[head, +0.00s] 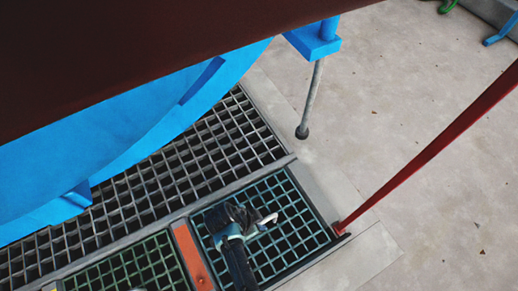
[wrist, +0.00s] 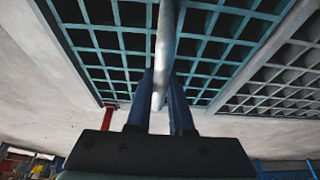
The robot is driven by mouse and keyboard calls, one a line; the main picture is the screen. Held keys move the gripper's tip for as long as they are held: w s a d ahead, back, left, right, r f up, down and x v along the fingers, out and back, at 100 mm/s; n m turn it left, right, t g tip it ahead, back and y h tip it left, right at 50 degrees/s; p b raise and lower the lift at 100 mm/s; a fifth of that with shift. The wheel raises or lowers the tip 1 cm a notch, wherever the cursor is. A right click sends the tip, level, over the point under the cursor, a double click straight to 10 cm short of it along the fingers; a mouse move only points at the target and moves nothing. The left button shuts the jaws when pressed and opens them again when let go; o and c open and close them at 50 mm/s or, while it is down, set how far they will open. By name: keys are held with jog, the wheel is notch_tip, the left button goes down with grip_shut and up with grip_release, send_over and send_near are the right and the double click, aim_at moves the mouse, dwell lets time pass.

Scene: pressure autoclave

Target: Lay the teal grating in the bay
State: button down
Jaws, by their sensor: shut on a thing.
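The teal grating (head: 284,209) lies level with its surroundings in the bay at lower centre in the head view, and it fills much of the wrist view (wrist: 105,42). Its edges look in line with the bay's rim (head: 318,190). I cannot tell whether it rests fully on its seat. My gripper (head: 252,224) is over the grating's middle. In the wrist view the gripper (wrist: 161,88) is shut on a pale grey bar (wrist: 164,45), which looks like the grating's handle. My gripper and wrist hide part of the grating.
A green grating (head: 135,266) lies to the left beyond an orange strip (head: 191,252). Dark floor grating (head: 190,160) runs behind. A big blue vessel (head: 110,130) overhangs at the left. A red post (head: 430,155) and a grey leg (head: 312,95) stand at the right. Concrete floor there is clear.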

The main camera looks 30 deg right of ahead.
jog(key=shift+w+f, duration=0.15)
jog(key=shift+f, duration=0.05)
jog(key=c, duration=0.8)
grip_release()
jog(key=shift+o, duration=0.4)
jog(key=shift+s, duration=0.2)
jog(key=p+v, duration=0.8)
jog(key=v, duration=0.5)
jog(key=shift+p, duration=0.35)
jog(key=shift+d, duration=0.1)
